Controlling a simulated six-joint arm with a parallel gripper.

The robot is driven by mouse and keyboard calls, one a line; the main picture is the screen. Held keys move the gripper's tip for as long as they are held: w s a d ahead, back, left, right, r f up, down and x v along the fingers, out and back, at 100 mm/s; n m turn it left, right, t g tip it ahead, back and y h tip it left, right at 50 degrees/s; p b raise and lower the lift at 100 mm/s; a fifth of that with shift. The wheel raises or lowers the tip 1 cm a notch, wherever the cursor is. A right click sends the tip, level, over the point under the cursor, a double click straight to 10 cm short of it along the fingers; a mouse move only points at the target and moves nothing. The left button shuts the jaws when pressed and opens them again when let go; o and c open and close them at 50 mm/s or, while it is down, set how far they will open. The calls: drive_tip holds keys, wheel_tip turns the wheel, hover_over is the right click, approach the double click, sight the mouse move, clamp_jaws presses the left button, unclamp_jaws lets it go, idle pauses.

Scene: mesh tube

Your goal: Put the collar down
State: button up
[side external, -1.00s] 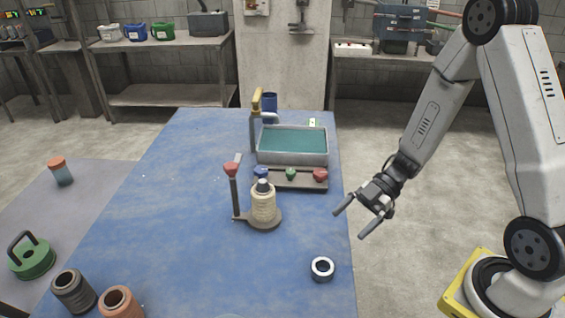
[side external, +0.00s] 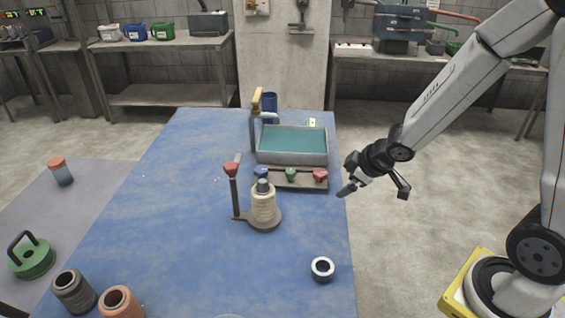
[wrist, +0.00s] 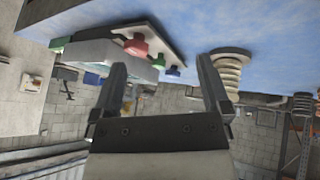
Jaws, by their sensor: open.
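The collar (side external: 322,278), a short ring with a white top rim and a dark body, rests on the blue table (side external: 180,240) at its near right. My gripper (side external: 373,190) is off the table's right edge, up and back from the collar, and apart from it. Its two fingers are spread with nothing between them. In the wrist view my gripper (wrist: 162,75) also shows open and empty. The collar does not show in the wrist view.
A cream ribbed spool (side external: 263,204) stands on a base with a red-topped post (side external: 233,185). Behind are a strip of coloured knobs (side external: 290,175) and a grey tray (side external: 293,158). Dark and copper cylinders (side external: 120,303) stand near left. Table around the collar is clear.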

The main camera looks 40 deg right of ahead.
drive_tip(key=s+a+r+m+g, duration=0.1)
drive_tip(key=s+a+m+g, duration=0.2)
drive_tip(key=s, duration=0.5)
drive_tip(key=shift+s+a+m+g, duration=0.35)
drive_tip(key=shift+m+g, duration=0.25)
drive_tip(key=shift+m, duration=0.7)
